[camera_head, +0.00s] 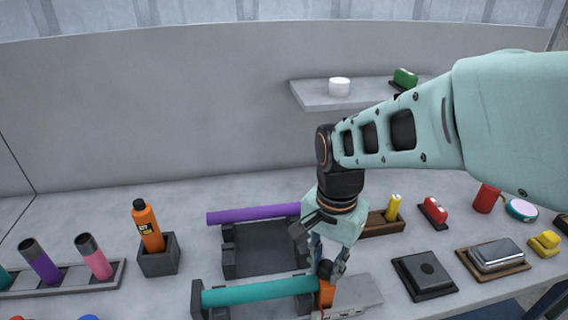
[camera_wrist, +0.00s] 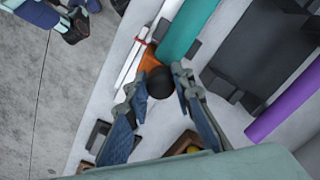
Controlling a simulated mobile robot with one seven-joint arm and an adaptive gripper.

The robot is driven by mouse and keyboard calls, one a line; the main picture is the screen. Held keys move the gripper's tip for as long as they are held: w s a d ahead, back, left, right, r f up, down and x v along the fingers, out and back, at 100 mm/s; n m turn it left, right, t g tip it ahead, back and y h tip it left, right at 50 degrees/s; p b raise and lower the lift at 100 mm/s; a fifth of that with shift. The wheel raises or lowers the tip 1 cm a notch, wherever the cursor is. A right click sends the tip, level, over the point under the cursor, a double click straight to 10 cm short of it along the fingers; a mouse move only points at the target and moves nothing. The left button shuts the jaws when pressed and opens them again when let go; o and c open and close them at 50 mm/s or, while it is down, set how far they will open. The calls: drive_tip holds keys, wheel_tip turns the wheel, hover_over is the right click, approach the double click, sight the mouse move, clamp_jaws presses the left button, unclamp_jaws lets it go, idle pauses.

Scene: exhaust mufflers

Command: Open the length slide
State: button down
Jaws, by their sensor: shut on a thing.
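The length slide is an orange block (camera_head: 326,292) at the right end of the teal tube (camera_head: 262,290). In the wrist view the orange block (camera_wrist: 148,62) carries a round black knob (camera_wrist: 160,84). My gripper (camera_head: 328,266) points down over it from above. In the wrist view the fingers of my gripper (camera_wrist: 159,80) are on either side of the black knob and shut on it. The fingers hide part of the slide in the head view. The teal tube (camera_wrist: 190,25) lies on dark supports beside the orange block.
A purple tube (camera_head: 253,214) lies on a dark fixture (camera_head: 268,245) behind. An orange bottle (camera_head: 148,225) stands in a dark holder at left. A dark square plate (camera_head: 425,275) and a silver box (camera_head: 496,254) sit at right. A wall shelf (camera_head: 355,96) is above.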

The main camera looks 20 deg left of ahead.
drive_tip(key=shift+f, duration=0.15)
drive_tip(key=w+d, duration=0.3)
drive_tip(key=d, duration=0.2)
drive_tip(key=shift+w+d, duration=0.15)
drive_tip(key=shift+d, duration=0.2)
drive_tip(key=c, duration=1.7)
unclamp_jaws()
drive_tip(key=shift+o, duration=0.2)
wheel_tip(320, 180, up, 12)
